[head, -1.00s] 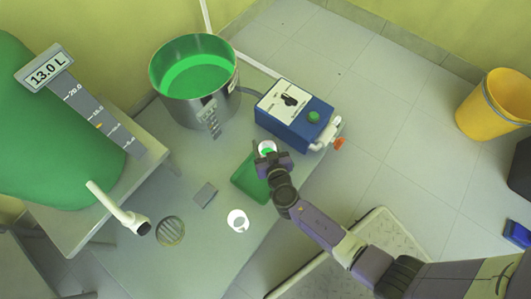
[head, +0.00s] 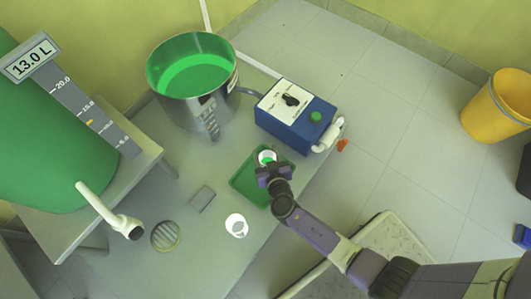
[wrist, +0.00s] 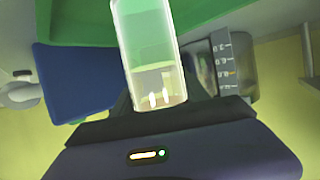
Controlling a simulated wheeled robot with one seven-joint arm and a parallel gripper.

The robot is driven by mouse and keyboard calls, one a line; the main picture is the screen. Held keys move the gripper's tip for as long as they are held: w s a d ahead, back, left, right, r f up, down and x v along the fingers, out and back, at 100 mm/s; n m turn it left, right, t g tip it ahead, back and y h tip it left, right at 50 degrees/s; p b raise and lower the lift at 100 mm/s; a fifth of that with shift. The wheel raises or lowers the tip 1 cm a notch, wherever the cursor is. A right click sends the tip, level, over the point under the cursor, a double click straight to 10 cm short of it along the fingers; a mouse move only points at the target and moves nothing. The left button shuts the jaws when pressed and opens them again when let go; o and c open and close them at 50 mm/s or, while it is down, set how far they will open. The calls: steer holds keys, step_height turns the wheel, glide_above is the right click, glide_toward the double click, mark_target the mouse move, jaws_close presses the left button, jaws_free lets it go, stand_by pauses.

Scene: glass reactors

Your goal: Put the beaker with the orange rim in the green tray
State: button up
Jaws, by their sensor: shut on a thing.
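My gripper (head: 272,172) is shut on a small clear beaker (head: 267,157) with green liquid in it. The beaker also shows in the wrist view (wrist: 150,55), where its glass wall stands up from between my fingers. Its rim looks pale in the head view, and I cannot tell an orange colour on it. The green tray (head: 245,185) lies on the grey table, and the held beaker is over its far part. I cannot tell whether the beaker's base touches the tray. My gripper and wrist hide part of the tray.
A second, pale beaker (head: 236,225) stands on the table near the tray. A blue control box (head: 295,117) with a white pipe is just behind the tray. A steel pot (head: 192,85) of green liquid stands at the back. A drain grate (head: 166,236) and grey plate (head: 202,198) lie left.

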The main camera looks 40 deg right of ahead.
steer(key=o, duration=1.4)
steer(key=shift+r+p, duration=0.2)
steer(key=shift+p, duration=0.2)
steer(key=p+v, duration=0.2)
steer(key=v, duration=1)
steer(key=shift+f+p, duration=0.1)
steer(key=shift+p, duration=0.2)
